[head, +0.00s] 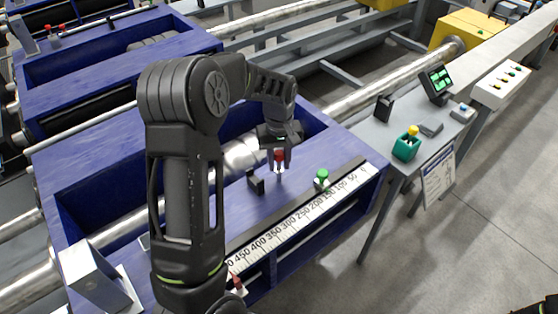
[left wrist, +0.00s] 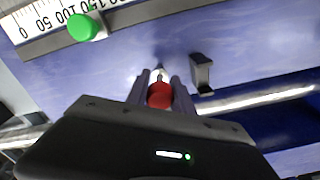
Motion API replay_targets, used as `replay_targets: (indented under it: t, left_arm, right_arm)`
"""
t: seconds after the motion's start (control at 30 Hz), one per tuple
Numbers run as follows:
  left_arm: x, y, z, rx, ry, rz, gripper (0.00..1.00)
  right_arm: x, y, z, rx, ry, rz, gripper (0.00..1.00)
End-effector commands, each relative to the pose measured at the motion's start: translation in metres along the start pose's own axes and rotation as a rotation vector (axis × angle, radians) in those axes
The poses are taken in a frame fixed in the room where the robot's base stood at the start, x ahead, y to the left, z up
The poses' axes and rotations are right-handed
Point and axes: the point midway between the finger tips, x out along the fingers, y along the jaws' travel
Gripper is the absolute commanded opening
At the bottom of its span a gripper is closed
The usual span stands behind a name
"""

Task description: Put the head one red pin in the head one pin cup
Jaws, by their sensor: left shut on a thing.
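My left gripper (head: 279,160) is shut on a red pin (head: 280,154), low over the blue top of the near unit. In the left wrist view the pin's red head (left wrist: 160,96) sits between the fingers, with a pale tip beyond it. I cannot tell whether the tip touches the surface. A teal pin cup (head: 405,148) stands on the grey side table to the right, apart from the gripper, with a yellow-topped thing (head: 412,130) in it.
A green pin (head: 321,177) stands by the numbered scale (head: 305,213); it also shows in the left wrist view (left wrist: 84,28). A black bracket (head: 256,181) is left of the held pin. A small screen (head: 437,82) and a button panel (head: 503,85) lie beyond the cup.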

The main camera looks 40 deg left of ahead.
Motion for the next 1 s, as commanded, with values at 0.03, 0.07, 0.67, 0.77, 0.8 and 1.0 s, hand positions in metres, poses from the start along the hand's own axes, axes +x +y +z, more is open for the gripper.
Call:
replay_targets:
  t: [0.03, 0.07, 0.67, 0.77, 0.8, 1.0]
  left_arm:
    - [0.003, 0.000, 0.000, 0.000, 0.000, 0.000, 0.00]
    - [0.004, 0.000, 0.000, 0.000, 0.000, 0.000, 0.00]
    - [-0.002, 0.000, 0.000, 0.000, 0.001, 0.000, 0.50]
    - [-0.008, 0.001, -0.001, 0.000, 0.004, 0.002, 0.50]
    - [-0.013, 0.001, -0.001, 0.000, 0.004, 0.003, 0.50]
    - [-0.048, 0.001, -0.001, 0.000, 0.006, 0.004, 0.50]
  right_arm:
    - [0.002, 0.001, 0.000, 0.000, 0.000, 0.000, 0.36]
    - [0.003, 0.001, 0.000, -0.001, 0.001, -0.001, 0.36]
    - [-0.002, -0.001, 0.000, 0.000, 0.000, 0.000, 0.36]
    - [0.002, 0.001, 0.000, 0.000, 0.001, -0.001, 0.36]
    - [0.003, 0.001, 0.000, -0.001, 0.001, -0.001, 0.36]
    - [0.010, 0.003, -0.001, -0.002, 0.003, -0.003, 0.36]
